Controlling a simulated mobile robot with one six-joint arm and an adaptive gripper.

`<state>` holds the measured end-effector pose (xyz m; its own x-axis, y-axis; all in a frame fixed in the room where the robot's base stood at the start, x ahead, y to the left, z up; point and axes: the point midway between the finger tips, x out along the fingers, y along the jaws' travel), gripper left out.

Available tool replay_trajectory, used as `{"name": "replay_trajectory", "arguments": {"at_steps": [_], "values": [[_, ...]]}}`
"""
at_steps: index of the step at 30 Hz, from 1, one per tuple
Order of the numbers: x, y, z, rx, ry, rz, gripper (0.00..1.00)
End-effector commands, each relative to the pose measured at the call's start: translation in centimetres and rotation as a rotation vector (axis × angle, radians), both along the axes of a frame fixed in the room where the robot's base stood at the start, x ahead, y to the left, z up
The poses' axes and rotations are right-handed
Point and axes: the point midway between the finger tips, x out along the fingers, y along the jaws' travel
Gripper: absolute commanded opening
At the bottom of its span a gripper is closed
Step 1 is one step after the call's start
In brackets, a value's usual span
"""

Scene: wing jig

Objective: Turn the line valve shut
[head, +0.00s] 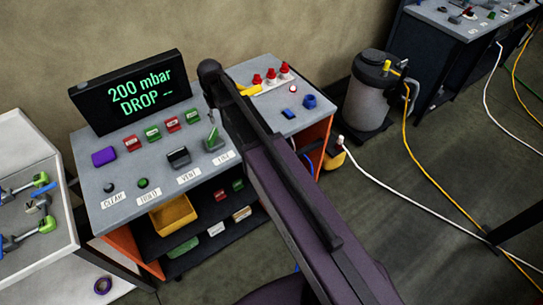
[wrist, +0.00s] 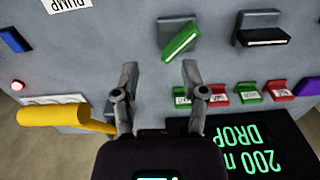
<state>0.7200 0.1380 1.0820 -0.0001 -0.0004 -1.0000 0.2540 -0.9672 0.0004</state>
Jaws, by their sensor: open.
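The line valve (head: 214,141) is a grey block with a green lever above the LINE label on the grey bench panel. In the wrist view its green lever (wrist: 181,43) lies slanted across the grey block, just beyond my fingertips. My gripper (wrist: 160,68) is open and empty, its two fingers apart with bare panel between them. The lever is in front of the gap, apart from the fingers as far as I can tell. In the head view my arm hides most of the gripper.
The black-handled vent valve (head: 178,157) stands beside the line valve. A display (head: 132,92) reads "200 mbar DROP --". Red and green tagged blocks (head: 152,133) line the panel. A yellow handle (wrist: 55,115) lies near my left finger in the wrist view. A blue knob (head: 309,101) sits at right.

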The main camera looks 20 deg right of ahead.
Motion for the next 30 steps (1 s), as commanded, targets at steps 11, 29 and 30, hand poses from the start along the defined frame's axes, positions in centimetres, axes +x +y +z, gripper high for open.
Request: {"name": "replay_trajectory", "arguments": {"at_steps": [11, 29, 30], "values": [[-4.0, -3.8, -1.2, 0.0, 0.0, -0.057, 0.56], [-10.4, -9.0, -3.0, -0.001, 0.0, -0.15, 0.56], [-10.9, -9.3, -3.1, -0.001, 0.0, -0.155, 0.56]]}}
